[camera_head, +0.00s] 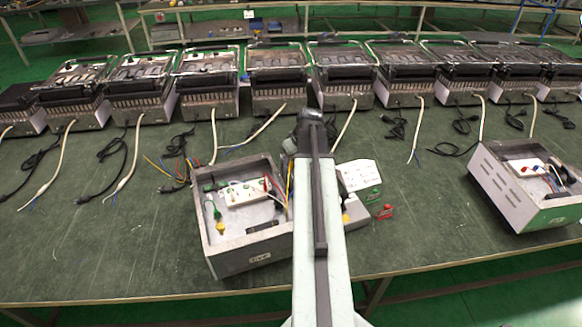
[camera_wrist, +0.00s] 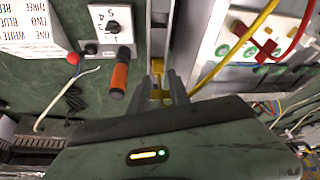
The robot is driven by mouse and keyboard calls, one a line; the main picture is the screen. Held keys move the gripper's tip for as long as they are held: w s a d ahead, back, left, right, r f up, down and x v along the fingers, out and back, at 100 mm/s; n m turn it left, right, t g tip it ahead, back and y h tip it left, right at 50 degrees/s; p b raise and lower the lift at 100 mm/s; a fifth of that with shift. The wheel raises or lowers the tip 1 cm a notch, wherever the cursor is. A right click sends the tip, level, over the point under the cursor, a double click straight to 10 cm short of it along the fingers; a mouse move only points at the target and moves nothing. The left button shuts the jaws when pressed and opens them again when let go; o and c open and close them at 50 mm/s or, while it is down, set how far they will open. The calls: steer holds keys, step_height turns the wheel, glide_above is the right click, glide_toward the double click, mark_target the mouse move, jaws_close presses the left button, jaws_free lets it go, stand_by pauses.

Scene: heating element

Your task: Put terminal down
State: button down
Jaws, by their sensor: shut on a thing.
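My gripper (camera_wrist: 163,88) is shut on a small yellow terminal (camera_wrist: 158,68), seen between the grey fingers in the wrist view. A yellow wire (camera_wrist: 236,48) runs from the upper right down toward the fingers. In the head view my arm hides the gripper and the terminal. The open grey metal box (camera_head: 212,245) stands just left of my arm, with a white socket block (camera_head: 243,193) inside. The socket block also shows at the right in the wrist view (camera_wrist: 243,36), with green-ringed holes and red plugs. The fingers are left of this block.
An orange-handled screwdriver (camera_wrist: 119,78), a numbered switch box (camera_wrist: 108,22) and a printed card (camera_wrist: 28,28) lie left of the fingers. A second open box (camera_head: 509,189) is at the right. Heaters with loose cables line the back. The table's front left is clear.

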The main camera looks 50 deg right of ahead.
steer(key=shift+f, duration=0.65)
steer(key=c, duration=1.2)
jaws_free()
steer(key=shift+r, duration=0.1)
steer(key=shift+r+p, duration=0.3)
steer(key=p+v, duration=1.1)
steer(key=shift+s+r, duration=0.2)
steer(key=shift+r, duration=0.15)
